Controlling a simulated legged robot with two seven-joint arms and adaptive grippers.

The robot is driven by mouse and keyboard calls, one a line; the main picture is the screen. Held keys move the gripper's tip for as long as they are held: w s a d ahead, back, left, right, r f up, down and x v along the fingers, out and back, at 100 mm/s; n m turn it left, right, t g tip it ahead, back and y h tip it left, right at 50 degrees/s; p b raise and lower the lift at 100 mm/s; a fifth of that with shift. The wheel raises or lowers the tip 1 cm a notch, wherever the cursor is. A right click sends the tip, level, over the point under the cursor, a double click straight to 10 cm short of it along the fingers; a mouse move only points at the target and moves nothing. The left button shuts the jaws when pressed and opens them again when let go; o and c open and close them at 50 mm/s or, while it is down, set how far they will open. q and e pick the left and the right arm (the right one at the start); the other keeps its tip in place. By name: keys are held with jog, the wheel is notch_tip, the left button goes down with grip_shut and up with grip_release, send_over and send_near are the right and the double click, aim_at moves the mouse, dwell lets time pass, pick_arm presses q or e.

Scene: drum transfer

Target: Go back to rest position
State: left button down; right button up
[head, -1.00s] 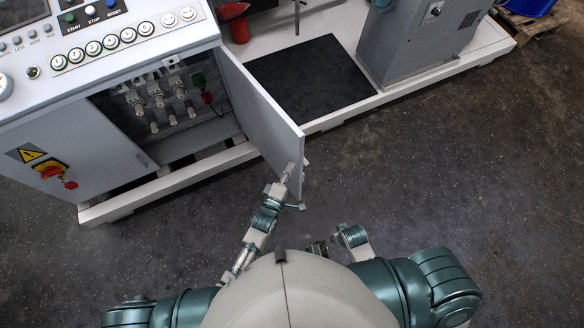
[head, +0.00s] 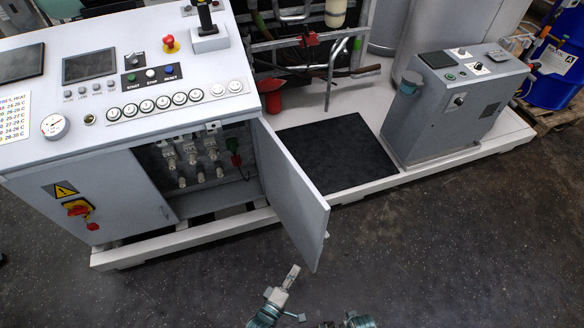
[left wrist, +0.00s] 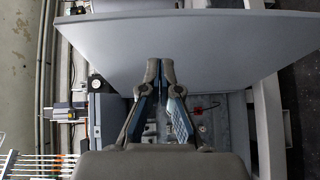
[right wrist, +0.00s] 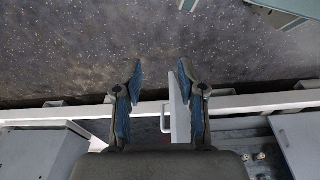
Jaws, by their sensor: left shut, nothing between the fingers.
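My left gripper (head: 291,275) is shut and empty. In the head view it is just below the lower corner of the open grey cabinet door (head: 295,200). In the left wrist view its fingertips (left wrist: 160,68) are together in front of the door panel (left wrist: 215,35); I cannot tell how wide the gap is. In the head view only a bit of the right arm shows at the bottom edge.
The control cabinet (head: 120,180) has several valves or plugs (head: 195,160) inside its open compartment. A white base rail (head: 185,240) runs along the floor. A grey machine (head: 450,105) and a blue drum (head: 560,60) stand at the right. The dark floor (head: 440,250) in front is clear.

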pick_arm(q)
jog(key=s+a+f+m+g+y+p, duration=0.1)
jog(key=s+a+f+m+g+y, duration=0.35)
jog(key=a+f, duration=0.45)
jog(key=s+a+f+m+g+y+p, duration=0.1)
jog(key=s+a+f+m+g+y, duration=0.3)
jog(key=a+f, duration=0.6)
jog(key=s+a+f+m+g, duration=0.4)
jog(key=s+a+f, duration=0.1)
jog(key=s, duration=0.4)
jog(key=shift+s+f+g+p, duration=0.2)
jog(key=shift+g+p, duration=0.1)
jog(key=shift+g, duration=0.05)
pick_arm(e)
jog(key=s+f, duration=0.3)
jog(key=f, duration=0.3)
jog(key=shift+s+a, duration=0.15)
jog(key=shift+a, duration=0.05)
